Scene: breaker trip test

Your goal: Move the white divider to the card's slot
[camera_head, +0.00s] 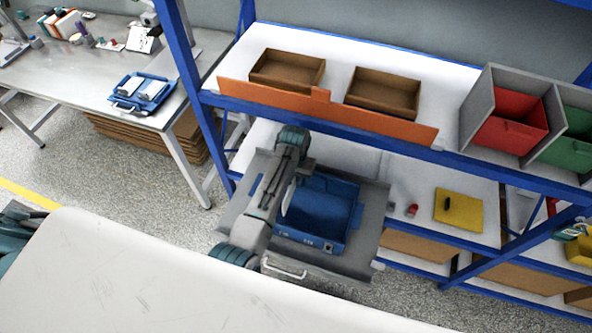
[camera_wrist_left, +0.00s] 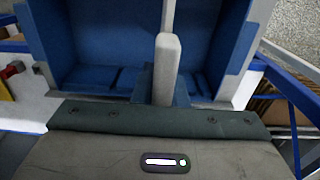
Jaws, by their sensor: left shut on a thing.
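A blue bin (camera_head: 345,222) sits on a grey tray (camera_head: 365,255) pulled out below the upper shelf. My left gripper (camera_head: 283,205) is over the bin's left part, shut on the white divider (camera_head: 291,196). In the left wrist view the gripper's fingers (camera_wrist_left: 166,65) show edge-on inside the blue bin (camera_wrist_left: 100,45), and the divider (camera_wrist_left: 168,12) is a thin pale strip beyond them. My arm hides the bin's left side. The slots are not clear. My right gripper is out of view.
The blue-framed shelf's orange front rail (camera_head: 330,112) runs above the tray. Two brown boxes (camera_head: 287,70) stand there, with red (camera_head: 508,120) and green (camera_head: 568,145) bins at right. A yellow panel (camera_head: 460,210) and small red object (camera_head: 412,210) lie right of the tray.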

